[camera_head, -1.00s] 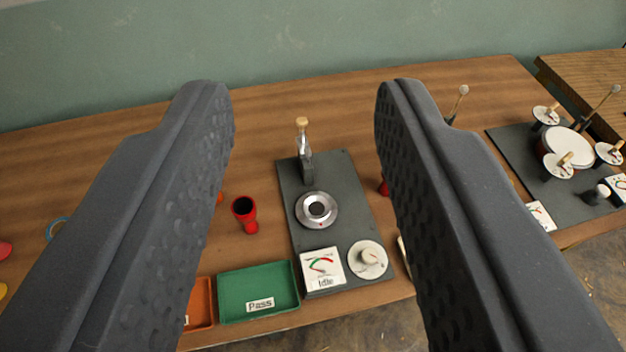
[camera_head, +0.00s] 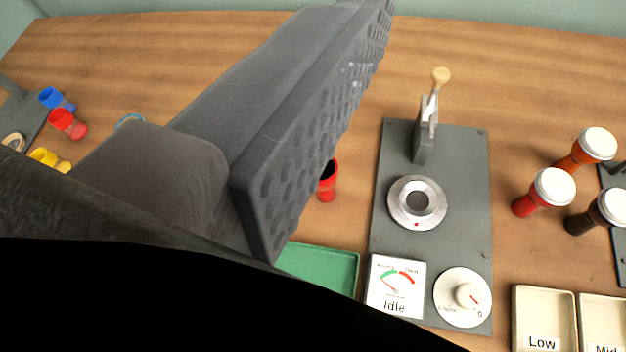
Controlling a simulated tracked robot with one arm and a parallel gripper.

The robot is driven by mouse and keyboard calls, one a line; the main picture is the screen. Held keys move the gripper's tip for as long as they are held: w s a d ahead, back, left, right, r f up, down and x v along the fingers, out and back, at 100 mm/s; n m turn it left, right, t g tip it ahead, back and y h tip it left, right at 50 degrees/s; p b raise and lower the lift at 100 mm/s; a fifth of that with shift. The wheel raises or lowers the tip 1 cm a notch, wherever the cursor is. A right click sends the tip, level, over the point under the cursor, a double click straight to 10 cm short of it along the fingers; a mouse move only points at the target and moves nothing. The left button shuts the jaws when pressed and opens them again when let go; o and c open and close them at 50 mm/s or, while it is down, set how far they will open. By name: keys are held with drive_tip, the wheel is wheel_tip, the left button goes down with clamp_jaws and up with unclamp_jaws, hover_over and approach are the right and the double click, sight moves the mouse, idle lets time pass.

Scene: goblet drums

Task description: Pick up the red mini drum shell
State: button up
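A red mini drum shell (camera_head: 328,184) stands on the wooden table left of the test plate. Its dark open top shows, and its left side is hidden behind my gripper. One large grey finger of my gripper (camera_head: 310,115) crosses the upper middle of the view. Its dimpled inner face is bare, with nothing against it. The other finger is out of view. I cannot tell how far the finger is from the shell. Another red shell (camera_head: 68,124) is at far left, between a blue shell (camera_head: 57,99) and a yellow shell (camera_head: 50,160).
The grey test plate (camera_head: 455,225) carries a metal ring (camera_head: 417,203), a lever (camera_head: 430,110), a dial (camera_head: 462,297) and an "Idle" gauge (camera_head: 396,287). A green tray (camera_head: 325,266) is partly hidden. White-topped drums (camera_head: 545,192) and labelled trays (camera_head: 543,320) are at right.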

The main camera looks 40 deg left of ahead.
drive_tip(key=w+a+f+n+g+y+b, duration=0.1)
drive_tip(key=w+a+f, duration=0.15)
drive_tip(key=f, duration=0.55)
drive_tip(key=w+a+f, duration=0.1)
drive_tip(key=a+f, duration=0.2)
drive_tip(key=f, duration=0.5)
drive_tip(key=n+y+b, duration=0.1)
drive_tip(key=b, duration=0.1)
approach(324, 182)
drive_tip(key=a, duration=0.1)
drive_tip(key=shift+g, duration=0.5)
drive_tip(key=shift+b+x, duration=1.3)
drive_tip(key=shift+x, duration=5.75)
drive_tip(key=shift+s+d+f, duration=0.1)
drive_tip(key=c, duration=1.1)
